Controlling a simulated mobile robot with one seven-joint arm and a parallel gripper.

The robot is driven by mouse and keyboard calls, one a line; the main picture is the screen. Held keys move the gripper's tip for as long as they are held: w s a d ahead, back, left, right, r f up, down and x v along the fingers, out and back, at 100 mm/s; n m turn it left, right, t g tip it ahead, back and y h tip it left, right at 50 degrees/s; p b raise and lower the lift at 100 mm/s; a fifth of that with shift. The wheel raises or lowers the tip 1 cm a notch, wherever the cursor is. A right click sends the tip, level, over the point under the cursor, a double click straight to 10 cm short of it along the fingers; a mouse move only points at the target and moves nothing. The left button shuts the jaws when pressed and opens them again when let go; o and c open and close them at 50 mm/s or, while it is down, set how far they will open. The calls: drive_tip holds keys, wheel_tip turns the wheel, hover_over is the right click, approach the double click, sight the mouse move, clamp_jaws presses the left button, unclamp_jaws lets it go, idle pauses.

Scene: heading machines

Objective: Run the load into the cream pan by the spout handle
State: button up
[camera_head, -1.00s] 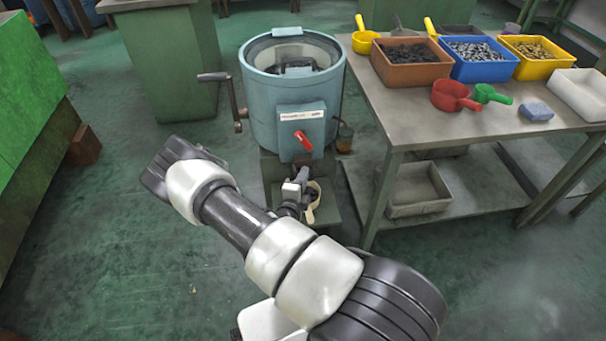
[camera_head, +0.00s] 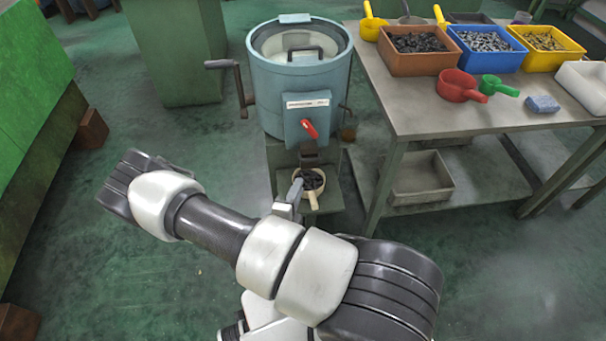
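The cream pan (camera_head: 321,186) sits on the low stand under the machine's spout (camera_head: 309,158), its short handle pointing toward me. Dark pieces (camera_head: 311,178) lie in it. The red spout handle (camera_head: 309,128) is on the front of the blue round machine (camera_head: 290,95), slanting down to the right. My gripper (camera_head: 294,190) is just left of the pan, below the red handle and apart from it. It is small and partly hidden by my arm, so I cannot tell whether its fingers are open or whether it touches the pan.
A side crank (camera_head: 238,85) sticks out left of the machine.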

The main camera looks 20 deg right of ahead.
drive_tip(key=shift+v, duration=2.2)
drive_tip(key=s+d+r+m+g+h, duration=0.1)
drive_tip(key=s+d+r+m+g, duration=0.15)
drive_tip(key=r+m+g, duration=0.65)
drive_tip(key=s+d+r+m+g+h, duration=0.2)
drive_tip(key=d+r+m, duration=0.1)
drive_tip(key=r+m, duration=1.1)
drive_tip(key=s+a+r+m+t+y, duration=0.1)
drive_tip(key=s+a+r+m+y, duration=0.25)
drive_tip(key=r+m, duration=0.35)
drive_tip(key=s+a+r+m+t+y, duration=0.25)
drive_tip(key=r+m+y, duration=0.25)
drive_tip(key=m, duration=0.4)
drive_tip(key=s+a+r+m+t+y, duration=0.1)
drive_tip(key=s+a+r+m+y, duration=0.3)
drive_tip(key=r+m, duration=0.3)
wheel_tip(320, 180, up, 18)
drive_tip(key=m+p, duration=0.1)
drive_tip(key=p, duration=1.8)
drive_tip(key=shift+w, duration=0.2)
